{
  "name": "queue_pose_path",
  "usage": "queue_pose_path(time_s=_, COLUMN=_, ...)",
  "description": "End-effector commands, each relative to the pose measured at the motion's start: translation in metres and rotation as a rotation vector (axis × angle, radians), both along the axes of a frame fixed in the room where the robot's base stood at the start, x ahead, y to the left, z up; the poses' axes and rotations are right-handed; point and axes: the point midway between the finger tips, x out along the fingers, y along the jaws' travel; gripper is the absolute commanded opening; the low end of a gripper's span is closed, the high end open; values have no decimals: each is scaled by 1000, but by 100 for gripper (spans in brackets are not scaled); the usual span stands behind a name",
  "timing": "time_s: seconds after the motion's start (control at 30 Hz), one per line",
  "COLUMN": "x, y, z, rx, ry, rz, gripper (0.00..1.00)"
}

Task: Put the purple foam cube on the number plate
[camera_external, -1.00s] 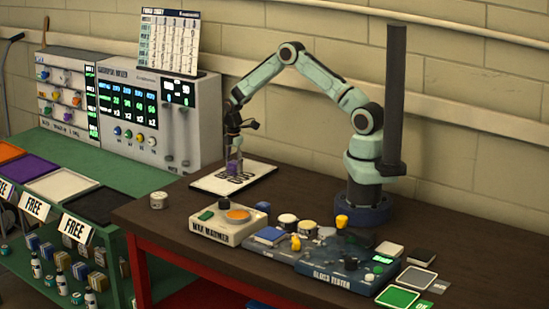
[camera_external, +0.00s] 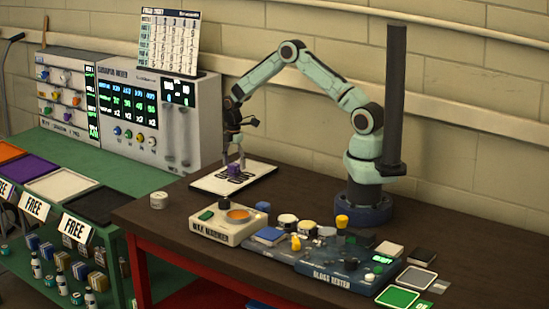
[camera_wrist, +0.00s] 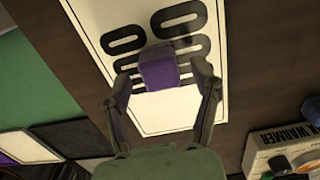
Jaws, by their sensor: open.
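The purple foam cube (camera_external: 234,169) sits on the white number plate (camera_external: 208,184), over its black characters. The wrist view shows the cube (camera_wrist: 160,70) on the plate (camera_wrist: 160,112) too, lying within the plate's edges. My gripper (camera_external: 234,160) is open just above and around the cube. In the wrist view my gripper's fingers (camera_wrist: 164,66) are spread on either side of the cube, with a gap that looks wider than the cube. Part of the cube's lower side is hidden, so contact with the plate is hard to see exactly.
A wax warmer (camera_external: 228,222) and a gloss tester (camera_external: 340,268) with several small items stand on the dark table (camera_external: 170,225) to the right. A small round tin (camera_external: 158,200) is at the left. A green cart with trays (camera_external: 62,185) adjoins. Bare table lies around the plate.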

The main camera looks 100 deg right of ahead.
Motion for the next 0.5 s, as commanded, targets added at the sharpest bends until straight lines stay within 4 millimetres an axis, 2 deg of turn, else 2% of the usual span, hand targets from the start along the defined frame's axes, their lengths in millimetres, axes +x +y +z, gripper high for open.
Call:
queue_pose_path(time_s=0.3, x=1, y=0, z=74, rx=-4, ry=-4, rz=1, gripper=62)
queue_pose_path(time_s=0.5, x=0, y=0, z=101, rx=-1, ry=-1, rz=1, gripper=62)
